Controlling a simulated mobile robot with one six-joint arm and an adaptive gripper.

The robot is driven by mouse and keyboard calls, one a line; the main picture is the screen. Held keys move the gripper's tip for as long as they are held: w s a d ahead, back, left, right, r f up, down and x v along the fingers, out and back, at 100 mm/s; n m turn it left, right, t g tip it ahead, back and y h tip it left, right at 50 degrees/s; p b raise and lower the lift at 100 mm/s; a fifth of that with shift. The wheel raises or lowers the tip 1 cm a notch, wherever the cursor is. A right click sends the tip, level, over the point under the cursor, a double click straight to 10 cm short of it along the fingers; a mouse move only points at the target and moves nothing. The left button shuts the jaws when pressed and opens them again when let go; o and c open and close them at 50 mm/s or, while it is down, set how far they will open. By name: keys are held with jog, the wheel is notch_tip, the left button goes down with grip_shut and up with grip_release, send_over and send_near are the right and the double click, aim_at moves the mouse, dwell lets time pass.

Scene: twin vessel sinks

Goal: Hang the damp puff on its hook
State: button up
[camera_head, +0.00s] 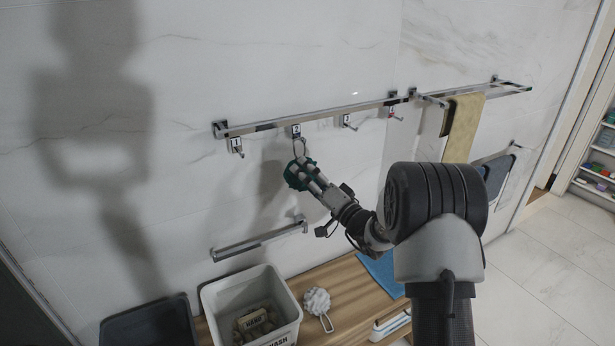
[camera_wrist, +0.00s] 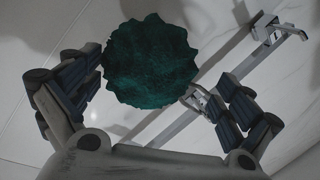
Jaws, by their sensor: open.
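A dark green puff (camera_head: 296,177) is high by the wall, just below one hook (camera_head: 295,131) of the wall rail. A pale loop (camera_head: 299,148) runs from the puff up to that hook and seems to hang on it. My gripper (camera_head: 312,181) is open around the puff from the front right. In the wrist view the green puff (camera_wrist: 150,62) lies between my spread fingers, with clear gaps on the right and a small one on the left. The loop (camera_wrist: 194,97) shows at its lower right. I cannot tell from the surface whether the puff is damp.
The hook rail (camera_head: 320,118) has several hooks with number tags. A white puff (camera_head: 316,301) with a loop lies on the wooden bench (camera_head: 345,293), beside a white bin (camera_head: 240,291). A yellow towel (camera_head: 464,128) hangs at right. A lower bar (camera_head: 258,241) is below.

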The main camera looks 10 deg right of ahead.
jog(key=shift+s+d, duration=0.1)
jog(key=v, duration=1.1)
jog(key=s+a+r+n+g+y, duration=0.5)
jog(key=s+a+g, duration=0.35)
jog(key=a, duration=0.45)
jog(key=s+a+n+g+h, duration=0.1)
jog(key=s+a+g, duration=0.2)
jog(key=s, duration=0.5)
jog(key=s+a+n+g+h, duration=0.1)
jog(key=s+a+g, duration=0.3)
jog(key=s, duration=0.3)
jog(key=s+d+f+h, duration=0.2)
jog(key=s+d+h, duration=0.2)
jog(key=s, duration=0.3)
jog(key=s+d+f+h, duration=0.1)
jog(key=s+d+h, duration=0.25)
jog(key=s, duration=0.25)
jog(key=s+d+r+m+t+h, duration=0.1)
jog(key=d+t+h, duration=0.1)
jog(key=d+h, duration=0.3)
jog(key=shift+s+d+m+t, duration=0.3)
jog(key=shift+d+m+t, duration=0.1)
jog(key=shift+d, duration=0.8)
